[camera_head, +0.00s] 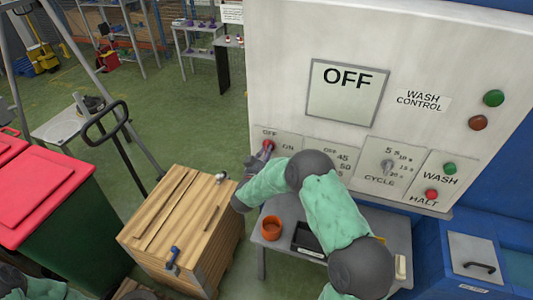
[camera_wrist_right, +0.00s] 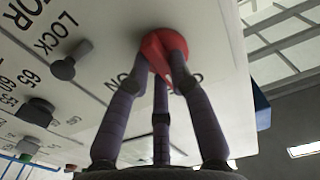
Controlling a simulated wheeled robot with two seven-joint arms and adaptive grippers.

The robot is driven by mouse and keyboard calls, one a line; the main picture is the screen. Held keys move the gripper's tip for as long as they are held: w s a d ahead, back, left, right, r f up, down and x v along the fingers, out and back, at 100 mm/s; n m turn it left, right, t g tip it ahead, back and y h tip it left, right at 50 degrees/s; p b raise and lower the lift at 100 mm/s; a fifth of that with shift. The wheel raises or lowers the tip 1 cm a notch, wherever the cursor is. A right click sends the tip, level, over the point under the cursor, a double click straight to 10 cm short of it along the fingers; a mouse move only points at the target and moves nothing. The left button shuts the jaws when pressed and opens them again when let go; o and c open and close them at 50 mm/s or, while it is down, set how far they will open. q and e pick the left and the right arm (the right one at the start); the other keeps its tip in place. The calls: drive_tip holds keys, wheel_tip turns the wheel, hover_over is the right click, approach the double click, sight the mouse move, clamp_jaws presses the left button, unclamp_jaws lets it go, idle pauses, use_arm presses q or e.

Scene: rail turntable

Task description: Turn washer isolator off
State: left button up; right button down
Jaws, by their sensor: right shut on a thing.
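The washer isolator is a red rotary knob (camera_wrist_right: 152,46) on the white control panel, with OFF and ON lettering beside it. In the head view the red knob (camera_head: 267,144) shows only in part, at the panel's lower left under the OFF label. My right gripper (camera_wrist_right: 163,62) is shut on the knob, its three purple fingers around it. The fingers hide much of the knob, so I cannot tell exactly where it points. The panel's display (camera_head: 346,93) reads OFF. My left gripper is out of view.
The panel (camera_head: 275,60) also carries a cycle dial (camera_head: 387,166), a green wash button (camera_head: 449,168) and a red halt button (camera_head: 431,194). Below are a grey table (camera_head: 398,235) with an orange pot (camera_head: 271,228), and a wooden crate (camera_head: 165,225). A red-lidded bin (camera_head: 45,200) stands left.

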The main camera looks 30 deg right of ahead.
drive_tip(key=c, duration=1.1)
unclamp_jaws()
drive_tip(key=v, duration=1.2)
drive_tip(key=s+a+f+n+g+y+b, duration=0.1)
drive_tip(key=a+f+n+y+b, duration=0.3)
drive_tip(key=f, duration=0.8)
drive_tip(key=s+a+f+n+g+y+b, duration=0.15)
drive_tip(key=a+f+y, duration=0.45)
drive_tip(key=f, duration=0.7)
drive_tip(key=s+a+f+g+y+b, duration=0.1)
drive_tip(key=s+a+f+g+y, duration=0.1)
drive_tip(key=s+f, duration=0.3)
drive_tip(key=s+a+f+n+g+y+b, duration=0.1)
drive_tip(key=s+a+f+g+y+b, duration=0.1)
drive_tip(key=s, duration=0.8)
drive_tip(key=s+a+f+n+g+y+b, duration=0.1)
drive_tip(key=s+a+f+g+y+b, duration=0.1)
drive_tip(key=s+f, duration=0.5)
drive_tip(key=s+a+g+y, duration=0.1)
drive_tip(key=a+g, duration=0.1)
drive_tip(key=a, duration=0.1)
drive_tip(key=shift+s+a+f+g+y, duration=0.3)
drive_tip(key=shift+s+a+g+y, duration=0.05)
drive_tip(key=shift+a+y, duration=0.05)
